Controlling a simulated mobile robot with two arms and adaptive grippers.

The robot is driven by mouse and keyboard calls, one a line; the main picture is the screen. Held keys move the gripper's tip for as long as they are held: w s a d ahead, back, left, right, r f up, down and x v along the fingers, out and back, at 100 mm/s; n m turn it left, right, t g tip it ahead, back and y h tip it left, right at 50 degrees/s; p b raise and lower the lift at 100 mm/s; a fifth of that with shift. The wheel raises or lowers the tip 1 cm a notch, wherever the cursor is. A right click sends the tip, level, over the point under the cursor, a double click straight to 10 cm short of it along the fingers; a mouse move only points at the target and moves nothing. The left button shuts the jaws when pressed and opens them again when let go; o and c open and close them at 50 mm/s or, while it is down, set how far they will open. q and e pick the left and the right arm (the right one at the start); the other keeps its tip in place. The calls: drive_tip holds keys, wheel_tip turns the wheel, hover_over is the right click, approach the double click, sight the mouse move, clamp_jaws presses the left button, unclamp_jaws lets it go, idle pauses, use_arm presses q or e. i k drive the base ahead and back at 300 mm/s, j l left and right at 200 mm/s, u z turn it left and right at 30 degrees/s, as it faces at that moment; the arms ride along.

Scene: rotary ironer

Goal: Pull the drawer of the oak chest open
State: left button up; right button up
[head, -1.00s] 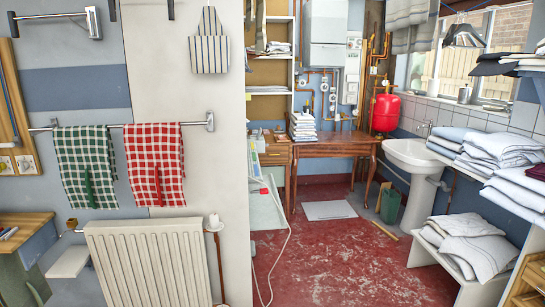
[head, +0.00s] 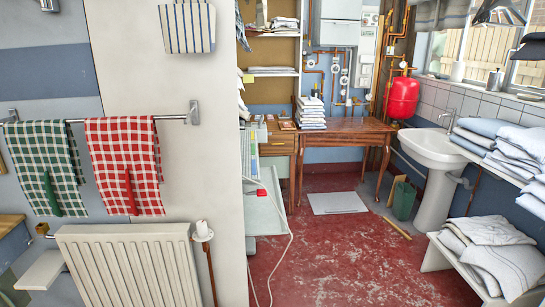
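No piece stands out clearly as the oak chest. A wooden unit with a drawer-like front (head: 278,146) stands at the back, beside the wooden table (head: 345,128), partly hidden by the wall edge and the things in front of it. I cannot tell whether it is the oak chest, and I see no open drawer on it. A wooden top (head: 9,224) is cut off at the left edge. Neither of my grippers is in view.
The red floor (head: 345,250) is clear ahead. A radiator (head: 130,265) and checked towels (head: 122,165) line the left wall. A white cable (head: 285,255) trails on the floor. A basin (head: 432,150), a green bin (head: 404,200) and a low bench with folded linen (head: 490,260) stand right.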

sight(274, 134)
drive_tip(key=i+l+z, duration=0.35)
drive_tip(key=i, duration=0.35)
drive_tip(key=i+z, duration=0.35)
drive_tip(key=i, duration=0.4)
drive_tip(key=i+z, duration=0.35)
drive_tip(key=i, duration=0.4)
drive_tip(key=i+j+u, duration=0.1)
drive_tip(key=i+u, duration=0.3)
drive_tip(key=i, duration=0.15)
drive_tip(key=i+l+u, duration=0.1)
drive_tip(key=i+u, duration=0.3)
drive_tip(key=i+l+u, duration=0.35)
drive_tip(key=i, duration=0.25)
drive_tip(key=i+l+u, duration=0.4)
drive_tip(key=i+j, duration=0.1)
